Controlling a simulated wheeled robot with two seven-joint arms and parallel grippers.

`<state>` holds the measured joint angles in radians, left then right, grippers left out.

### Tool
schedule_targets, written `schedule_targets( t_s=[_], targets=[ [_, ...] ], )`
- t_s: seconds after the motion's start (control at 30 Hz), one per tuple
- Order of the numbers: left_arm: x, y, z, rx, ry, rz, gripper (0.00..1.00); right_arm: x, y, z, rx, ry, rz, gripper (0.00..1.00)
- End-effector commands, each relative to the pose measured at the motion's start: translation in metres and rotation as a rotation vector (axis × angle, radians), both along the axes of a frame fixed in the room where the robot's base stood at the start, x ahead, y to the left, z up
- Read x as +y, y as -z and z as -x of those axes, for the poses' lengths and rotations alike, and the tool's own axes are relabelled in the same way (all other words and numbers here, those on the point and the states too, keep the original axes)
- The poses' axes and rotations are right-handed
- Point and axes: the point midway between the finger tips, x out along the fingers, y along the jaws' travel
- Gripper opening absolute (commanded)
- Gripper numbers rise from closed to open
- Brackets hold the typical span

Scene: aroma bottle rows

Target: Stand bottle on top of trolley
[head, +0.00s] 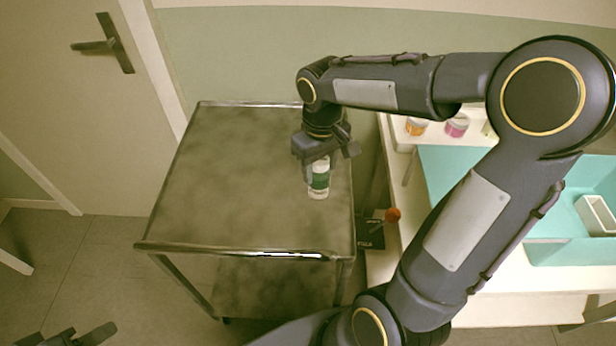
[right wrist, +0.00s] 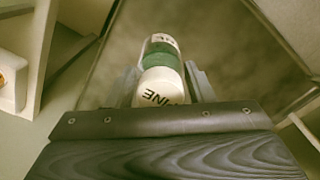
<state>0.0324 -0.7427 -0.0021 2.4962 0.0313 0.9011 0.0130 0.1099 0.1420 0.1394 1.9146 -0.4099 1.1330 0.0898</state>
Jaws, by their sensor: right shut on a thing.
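A white bottle with a green band (head: 319,178) is at the right side of the metal trolley (head: 225,170) in the head view. My right gripper (head: 318,162) is shut on the bottle from above. The bottle looks upright over the trolley top; I cannot tell whether its base touches the surface. In the right wrist view the bottle (right wrist: 160,75) lies between the two fingers, its lettered white end towards the camera. My left gripper (head: 82,336) shows only in part at the bottom left corner, away from the trolley.
The rest of the trolley top is bare. To the right stands a white table (head: 400,133) with a teal tray (head: 470,158) and small jars (head: 457,125). A door (head: 75,110) is at the left.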

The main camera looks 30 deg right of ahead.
Motion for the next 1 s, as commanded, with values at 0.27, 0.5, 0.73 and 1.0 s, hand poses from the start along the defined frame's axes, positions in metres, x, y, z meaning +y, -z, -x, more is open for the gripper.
schedule_targets(
  t_s=[0.27,0.5,0.73,1.0],
  targets=[
    [0.000,0.000,0.000,0.000,0.000,0.000,0.41,0.012,0.025,-0.018,-0.001,-0.001,0.000,0.19],
    [0.000,0.002,0.000,0.000,0.000,0.000,0.41,0.014,0.056,-0.020,0.001,0.000,0.000,0.19],
    [0.000,0.002,0.000,0.000,0.000,0.000,0.41,0.014,0.059,-0.020,-0.003,0.001,0.000,0.19],
    [0.000,0.005,0.000,0.000,0.000,0.000,0.41,0.014,0.063,-0.020,-0.002,0.001,0.000,0.55]
  ],
)
